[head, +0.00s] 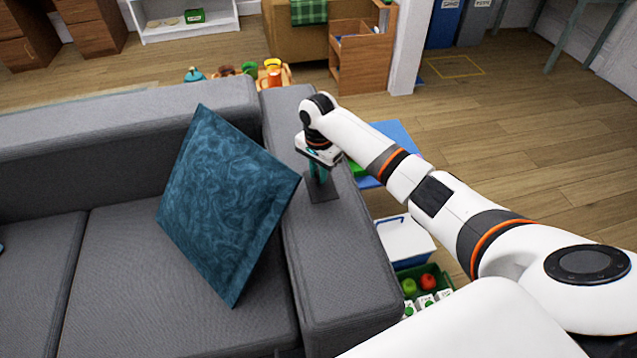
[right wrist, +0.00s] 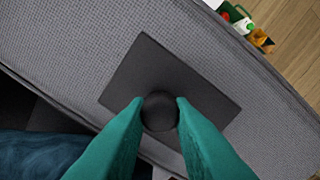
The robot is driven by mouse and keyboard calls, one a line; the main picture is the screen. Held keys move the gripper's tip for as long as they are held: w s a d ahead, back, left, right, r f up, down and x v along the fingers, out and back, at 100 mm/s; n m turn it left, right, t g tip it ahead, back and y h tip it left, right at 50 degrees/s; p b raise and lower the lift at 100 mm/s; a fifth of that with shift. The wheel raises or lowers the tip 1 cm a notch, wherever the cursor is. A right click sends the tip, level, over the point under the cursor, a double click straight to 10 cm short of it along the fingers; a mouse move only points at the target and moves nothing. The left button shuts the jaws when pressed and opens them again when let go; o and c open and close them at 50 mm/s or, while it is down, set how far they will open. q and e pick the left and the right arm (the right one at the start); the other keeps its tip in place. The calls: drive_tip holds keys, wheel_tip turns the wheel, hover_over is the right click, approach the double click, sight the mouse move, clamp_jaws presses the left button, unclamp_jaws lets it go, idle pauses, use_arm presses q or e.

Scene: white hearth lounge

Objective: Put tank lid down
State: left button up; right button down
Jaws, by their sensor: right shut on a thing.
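The tank lid (right wrist: 196,85) is a flat dark square plate with a round dark knob (right wrist: 160,112) at its middle. In the head view the lid (head: 323,190) is at the top of the sofa's grey right armrest, flat over it. I cannot tell whether it touches the fabric. My right gripper (head: 319,176) points down above the lid. In the right wrist view its teal fingers (right wrist: 159,114) are shut on the knob, one on each side. My left gripper is not in view.
The grey armrest (head: 345,270) runs toward me, clear in front of the lid. A blue cushion (head: 228,200) leans on the sofa to the left. Right of the armrest are a white-lidded box (head: 404,240) and a green crate (head: 440,270) with fruit and cartons.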

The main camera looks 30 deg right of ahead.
sight(318, 177)
drive_tip(key=shift+f+b, duration=0.3)
drive_tip(key=shift+f, duration=1.85)
drive_tip(key=shift+f, duration=0.1)
drive_tip(key=c, duration=1.3)
unclamp_jaws()
drive_tip(key=shift+o, duration=0.2)
